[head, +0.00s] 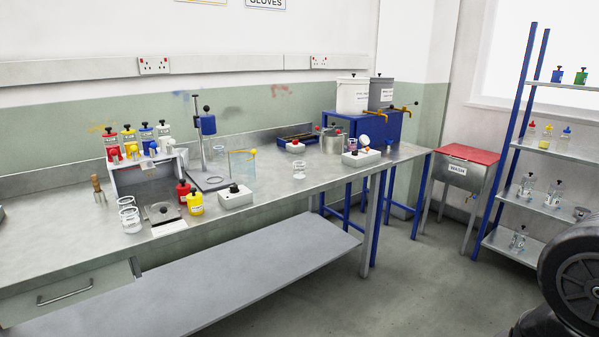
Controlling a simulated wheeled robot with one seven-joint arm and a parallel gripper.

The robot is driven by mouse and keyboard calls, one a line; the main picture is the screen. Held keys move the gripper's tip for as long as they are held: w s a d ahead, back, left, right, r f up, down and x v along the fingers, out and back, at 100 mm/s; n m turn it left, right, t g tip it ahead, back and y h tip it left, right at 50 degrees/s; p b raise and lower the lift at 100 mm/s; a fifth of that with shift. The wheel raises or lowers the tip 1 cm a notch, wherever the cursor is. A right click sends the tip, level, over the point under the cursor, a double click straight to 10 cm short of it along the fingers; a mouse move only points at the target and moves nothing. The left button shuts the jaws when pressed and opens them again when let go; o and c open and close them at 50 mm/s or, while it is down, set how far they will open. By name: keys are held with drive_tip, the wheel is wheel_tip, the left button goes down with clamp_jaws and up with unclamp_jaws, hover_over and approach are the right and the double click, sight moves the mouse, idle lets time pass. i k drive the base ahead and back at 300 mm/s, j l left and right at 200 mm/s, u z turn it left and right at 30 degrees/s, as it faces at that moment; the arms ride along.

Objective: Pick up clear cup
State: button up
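The steel bench (262,190) also holds a nozzle stand (208,126), red and yellow bottles, a white box (235,197) and a clear panel (242,168). A blue shelf rack (516,140) stands at right. The floor (400,285) in front is clear.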

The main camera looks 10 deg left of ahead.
sight(298, 166)
drive_tip(key=i+u, duration=0.15)
drive_tip(key=u, duration=0.25)
drive_tip(key=i+u, duration=0.15)
drive_tip(key=u, duration=0.25)
drive_tip(key=i+l+u, duration=0.15)
drive_tip(key=u, duration=0.25)
drive_tip(key=i+l+u, duration=0.15)
drive_tip(key=i+l, duration=0.25)
drive_tip(key=i+l+u, duration=0.1)
drive_tip(key=i+l, duration=0.25)
drive_tip(key=l, duration=0.15)
drive_tip(key=i+l+u, duration=0.15)
drive_tip(key=i+l, duration=0.2)
drive_tip(key=l, duration=0.2)
drive_tip(key=i+l, duration=0.3)
drive_tip(key=i, duration=0.1)
